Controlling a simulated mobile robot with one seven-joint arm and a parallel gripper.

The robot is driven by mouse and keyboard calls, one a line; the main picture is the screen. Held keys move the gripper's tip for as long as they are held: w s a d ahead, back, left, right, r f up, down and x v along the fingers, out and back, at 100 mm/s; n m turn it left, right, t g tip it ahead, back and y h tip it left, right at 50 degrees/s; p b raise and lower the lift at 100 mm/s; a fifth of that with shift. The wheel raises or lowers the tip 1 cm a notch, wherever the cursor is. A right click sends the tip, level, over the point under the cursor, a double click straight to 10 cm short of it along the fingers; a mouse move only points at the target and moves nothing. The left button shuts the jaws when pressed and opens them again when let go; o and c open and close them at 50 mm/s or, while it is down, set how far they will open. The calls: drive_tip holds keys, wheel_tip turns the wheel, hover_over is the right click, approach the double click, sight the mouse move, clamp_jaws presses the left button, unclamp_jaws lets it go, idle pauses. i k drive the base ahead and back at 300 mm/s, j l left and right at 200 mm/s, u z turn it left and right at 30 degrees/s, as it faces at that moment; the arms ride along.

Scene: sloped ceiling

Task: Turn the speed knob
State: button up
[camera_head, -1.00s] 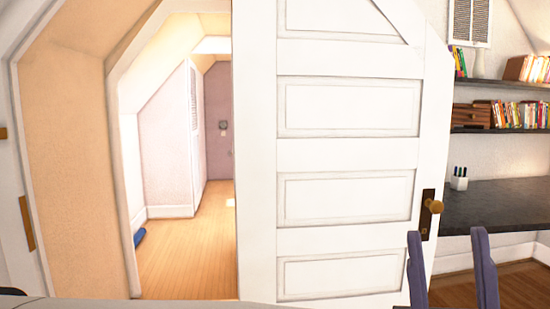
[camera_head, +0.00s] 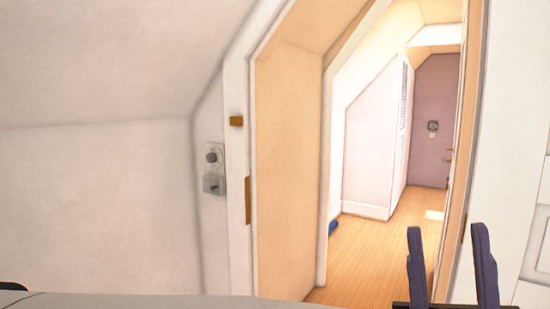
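A small grey wall plate (camera_head: 221,165) is mounted on the narrow white wall left of the doorway. It carries a round dark grey knob (camera_head: 213,157) at the top and a second small grey control (camera_head: 211,185) below. I see no markings on either, so I cannot tell which is the speed knob. My gripper (camera_head: 447,232) shows at the bottom right as two upright dark blue fingers. They are spread wide with nothing between them. It is well to the right of the plate and touches nothing that I can see.
The doorway frame (camera_head: 285,150) stands between the plate and my gripper, with a wooden floor (camera_head: 385,250) beyond. A white door (camera_head: 515,170) is at the right. A sloped white ceiling (camera_head: 110,60) hangs over the left.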

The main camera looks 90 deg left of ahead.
sight(211, 157)
drive_tip(key=u, duration=3)
drive_tip(key=i+u, duration=0.25)
drive_tip(key=i, duration=0.3)
drive_tip(key=i+u, duration=0.25)
drive_tip(key=i, duration=0.3)
